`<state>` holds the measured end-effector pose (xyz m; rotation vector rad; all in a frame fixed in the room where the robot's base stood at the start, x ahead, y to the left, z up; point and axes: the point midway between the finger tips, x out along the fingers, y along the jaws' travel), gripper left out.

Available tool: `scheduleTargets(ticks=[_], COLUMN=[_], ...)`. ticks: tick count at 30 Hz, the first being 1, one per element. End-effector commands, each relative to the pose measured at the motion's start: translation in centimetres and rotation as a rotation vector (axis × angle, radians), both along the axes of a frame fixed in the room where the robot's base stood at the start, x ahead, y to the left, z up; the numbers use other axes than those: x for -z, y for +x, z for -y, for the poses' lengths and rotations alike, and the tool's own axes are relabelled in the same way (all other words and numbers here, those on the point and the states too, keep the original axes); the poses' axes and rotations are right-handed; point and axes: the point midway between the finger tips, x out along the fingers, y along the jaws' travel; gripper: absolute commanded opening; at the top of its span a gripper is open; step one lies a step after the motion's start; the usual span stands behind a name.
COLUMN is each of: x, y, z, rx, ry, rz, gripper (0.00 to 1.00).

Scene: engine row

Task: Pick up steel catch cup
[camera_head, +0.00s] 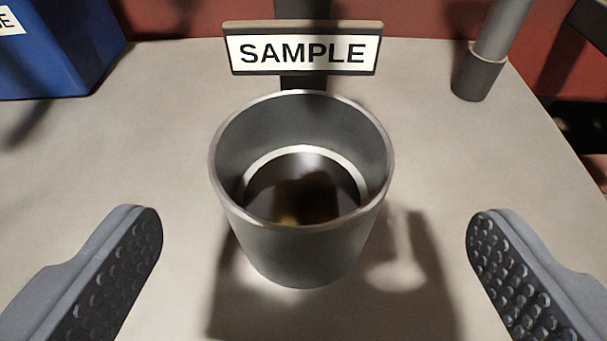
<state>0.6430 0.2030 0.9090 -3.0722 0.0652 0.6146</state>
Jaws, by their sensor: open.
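The steel catch cup (302,250) stands upright on a pale table, in the middle of the camera view. It is a grey metal cup with a wide round rim. Its inside is dark, with a brownish patch at the bottom; I cannot tell whether that is liquid or a reflection. My gripper (314,225) is open, with one studded finger at the left and one at the right of the cup. Both fingers are apart from the cup, with a gap on each side, and the gripper is empty.
A sign reading SAMPLE (303,53) stands on a dark post just behind the cup. A blue box (60,50) is at the back left. A grey post with a darker foot (478,77) stands at the back right. The pale table top (150,130) is clear left of the cup.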

Motion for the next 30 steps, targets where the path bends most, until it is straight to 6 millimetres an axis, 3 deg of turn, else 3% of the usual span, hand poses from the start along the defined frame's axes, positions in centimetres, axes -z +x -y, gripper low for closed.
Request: scheduleTargets(ticks=[5, 15, 23, 30], x=[0.2, 1.5, 1.4, 1.4], y=[0.9, 4.7, 5.1, 5.1], z=[-0.1, -0.3, -0.2, -0.2], rx=[0.001, 0.002, 0.001, 0.001], ry=[0.000, 0.000, 0.000, 0.000], rz=[0.001, -0.001, 0.001, 0.001], gripper=[0.90, 0.90, 0.90, 0.26])
